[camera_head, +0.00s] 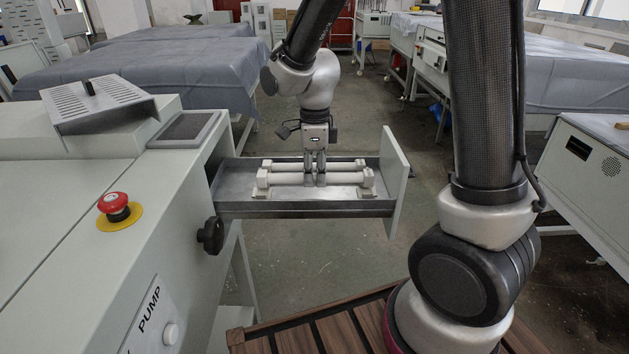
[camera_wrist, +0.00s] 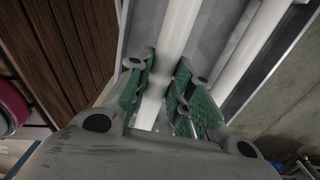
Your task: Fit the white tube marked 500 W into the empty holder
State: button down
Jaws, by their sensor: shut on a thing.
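My gripper (camera_head: 315,178) points straight down over the open drawer and is shut on the front white tube (camera_head: 290,178). The tube lies level across the drawer, its ends at the white end blocks of the front holder (camera_head: 368,178). I cannot tell whether it is fully seated. In the wrist view, the same tube (camera_wrist: 179,28) runs between the green-padded fingers (camera_wrist: 165,98). A second white tube (camera_head: 342,164) lies parallel behind it and also shows in the wrist view (camera_wrist: 252,42). No 500 W mark is legible.
The metal drawer (camera_head: 240,207) sticks out of a grey machine (camera_head: 60,200), with a tall pale front panel (camera_head: 396,185) at its right end. A red emergency button (camera_head: 117,203) and a black knob (camera_head: 210,235) are on the machine. Slatted wood (camera_head: 330,335) lies below.

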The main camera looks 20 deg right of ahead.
jog(key=shift+f, duration=1.05)
jog(key=shift+f, duration=0.1)
jog(key=shift+f, duration=0.15)
jog(key=c, duration=1.3)
grip_release()
jog(key=shift+o, duration=0.2)
